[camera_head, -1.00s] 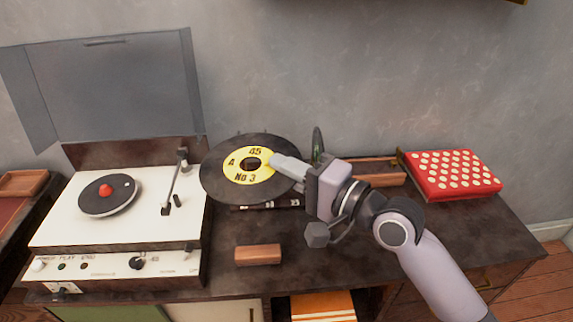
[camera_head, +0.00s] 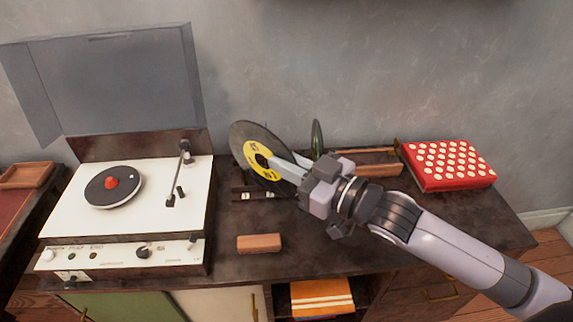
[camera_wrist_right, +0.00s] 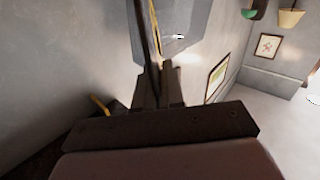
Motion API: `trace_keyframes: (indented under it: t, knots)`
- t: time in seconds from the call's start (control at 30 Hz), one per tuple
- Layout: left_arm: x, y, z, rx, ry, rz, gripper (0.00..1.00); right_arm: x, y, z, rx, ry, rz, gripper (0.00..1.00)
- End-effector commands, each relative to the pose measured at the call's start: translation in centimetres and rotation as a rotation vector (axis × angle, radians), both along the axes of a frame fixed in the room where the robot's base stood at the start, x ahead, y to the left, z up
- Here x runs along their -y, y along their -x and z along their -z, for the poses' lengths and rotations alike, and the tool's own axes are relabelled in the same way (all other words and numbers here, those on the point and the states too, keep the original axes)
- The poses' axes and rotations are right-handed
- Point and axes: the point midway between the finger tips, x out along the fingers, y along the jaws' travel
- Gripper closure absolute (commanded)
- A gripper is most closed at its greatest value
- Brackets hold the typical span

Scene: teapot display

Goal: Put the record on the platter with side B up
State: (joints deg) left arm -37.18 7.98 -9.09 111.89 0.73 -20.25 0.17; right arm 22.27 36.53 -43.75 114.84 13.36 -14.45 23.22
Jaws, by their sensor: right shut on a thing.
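The record (camera_head: 252,133) is black with a yellow label and a centre hole. It is tilted steeply, nearly on edge, above the cabinet top, its label side turned to the left and front. My right gripper (camera_head: 290,166) is shut on the record, with the fingers at its right part. In the right wrist view the record (camera_wrist_right: 146,35) shows edge-on between the fingers (camera_wrist_right: 158,86). The turntable (camera_head: 70,206) stands at the left with its lid up. Its small dark platter (camera_head: 128,185) has a red centre piece (camera_head: 111,183) and is bare. My left gripper is not in view.
The tonearm (camera_head: 180,172) rests at the turntable's right side. A brown block (camera_head: 259,243) lies in front. A dark green disc (camera_head: 317,139) stands upright behind my gripper. A red dotted box (camera_head: 450,164) lies at the right.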

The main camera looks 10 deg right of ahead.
Motion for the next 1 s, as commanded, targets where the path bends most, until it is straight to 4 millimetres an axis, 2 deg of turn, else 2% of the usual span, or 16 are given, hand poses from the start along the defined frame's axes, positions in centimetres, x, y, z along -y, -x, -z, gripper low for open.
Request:
trace_keyframes:
  t: [0.03, 0.23, 0.3, 0.5, 0.7, 1.0]
  knots:
    - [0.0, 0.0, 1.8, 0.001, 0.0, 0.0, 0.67, 0.0, 0.0, 0.8, 0.059, 0.057, -0.002, 1.0]
    - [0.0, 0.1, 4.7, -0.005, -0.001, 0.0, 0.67, 0.1, 0.0, 0.6, 0.305, 0.314, -0.001, 1.0]
    - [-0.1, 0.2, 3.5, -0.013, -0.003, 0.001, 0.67, 0.0, 0.0, -0.2, 0.387, 0.408, -0.001, 1.0]
    - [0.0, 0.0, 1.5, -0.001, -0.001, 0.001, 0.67, 0.0, 0.0, -0.2, 0.652, 0.686, -0.004, 1.0]
    - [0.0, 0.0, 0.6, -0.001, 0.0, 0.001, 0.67, 0.0, 0.0, -0.1, 0.878, 0.923, -0.005, 1.0]
    - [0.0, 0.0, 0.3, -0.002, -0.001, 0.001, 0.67, 0.0, 0.0, 0.1, 1.018, 1.069, -0.005, 1.0]
